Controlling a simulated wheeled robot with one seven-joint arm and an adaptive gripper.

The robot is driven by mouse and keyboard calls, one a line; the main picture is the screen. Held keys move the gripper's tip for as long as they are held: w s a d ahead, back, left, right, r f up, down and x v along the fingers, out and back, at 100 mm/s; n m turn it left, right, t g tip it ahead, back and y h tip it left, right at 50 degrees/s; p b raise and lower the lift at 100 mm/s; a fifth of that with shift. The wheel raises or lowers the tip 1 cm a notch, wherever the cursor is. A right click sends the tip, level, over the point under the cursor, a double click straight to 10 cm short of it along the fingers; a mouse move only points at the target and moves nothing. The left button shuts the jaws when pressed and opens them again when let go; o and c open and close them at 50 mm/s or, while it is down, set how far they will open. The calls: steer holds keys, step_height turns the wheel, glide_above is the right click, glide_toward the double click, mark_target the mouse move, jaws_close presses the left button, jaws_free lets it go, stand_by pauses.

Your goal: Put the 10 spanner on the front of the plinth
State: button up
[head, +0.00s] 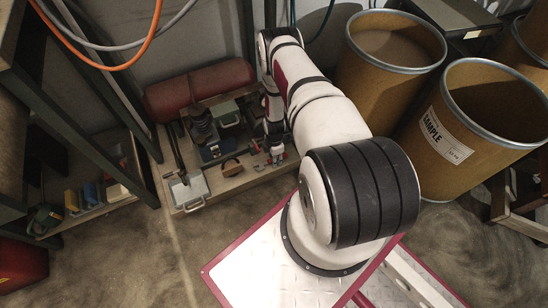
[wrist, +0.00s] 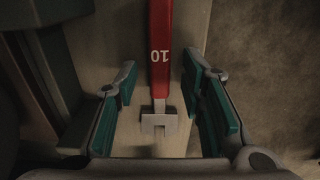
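The 10 spanner (wrist: 160,60) has a red handle marked "10", upside down in the wrist view, and a grey jaw (wrist: 159,122) pointing toward the wrist. It lies over a pale tan surface (wrist: 112,35), which looks like the plinth top. My gripper (wrist: 160,82) is open, with one green-padded finger on each side of the handle and gaps between. In the head view my gripper (head: 272,150) is low over the right part of the plinth (head: 222,190). Small red pieces show beside it there, but I cannot tell which is the spanner.
A red cylinder (head: 200,88) lies behind. Fibre drums (head: 470,130) stand right; a dark rack (head: 75,110) stands left. Floor in front is clear.

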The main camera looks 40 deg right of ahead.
step_height(320, 180, up, 12)
steer(key=p, duration=0.4)
steer(key=shift+r, duration=0.1)
stand_by(0.5)
